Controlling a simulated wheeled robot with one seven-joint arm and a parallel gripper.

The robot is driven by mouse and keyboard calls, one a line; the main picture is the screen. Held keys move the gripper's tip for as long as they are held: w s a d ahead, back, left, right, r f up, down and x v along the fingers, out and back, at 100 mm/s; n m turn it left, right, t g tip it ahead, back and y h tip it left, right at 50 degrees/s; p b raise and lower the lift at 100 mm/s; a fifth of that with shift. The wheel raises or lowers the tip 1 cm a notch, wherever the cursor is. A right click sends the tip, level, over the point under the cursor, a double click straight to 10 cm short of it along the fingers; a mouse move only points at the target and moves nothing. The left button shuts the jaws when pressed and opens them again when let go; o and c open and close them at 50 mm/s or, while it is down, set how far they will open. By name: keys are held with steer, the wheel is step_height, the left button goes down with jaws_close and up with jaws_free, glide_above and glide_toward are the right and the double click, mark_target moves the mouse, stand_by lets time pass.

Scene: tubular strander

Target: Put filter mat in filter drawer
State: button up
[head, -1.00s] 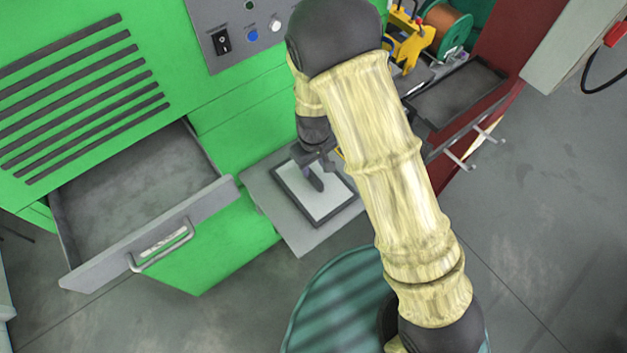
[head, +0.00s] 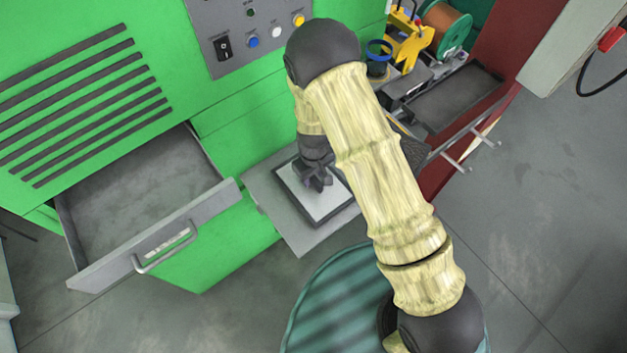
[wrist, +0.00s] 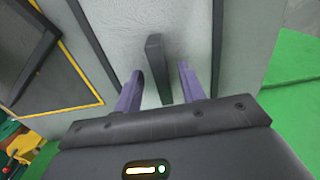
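The filter mat (head: 325,207) is a pale square panel with a dark frame, lying flat on a grey shelf. In the wrist view the mat (wrist: 190,28) has a dark upright tab (wrist: 156,65) on its face. My gripper (head: 318,183) is above the mat in the head view. In the wrist view my gripper (wrist: 161,72) is open, its two purple fingers on either side of the tab, with gaps showing. The filter drawer (head: 203,213) is pulled out of the green machine, left of the mat, and looks empty.
The grey shelf (head: 297,236) carries the mat beside the machine. A control panel (head: 225,45) is above. A dark tray (head: 455,97), a yellow fixture (head: 410,45) and a copper spool (head: 446,25) are at upper right. Open floor lies at right.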

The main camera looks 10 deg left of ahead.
steer(key=shift+s+f, duration=0.2)
steer(key=shift+f, duration=0.3)
steer(key=shift+w, duration=0.1)
jaws_close()
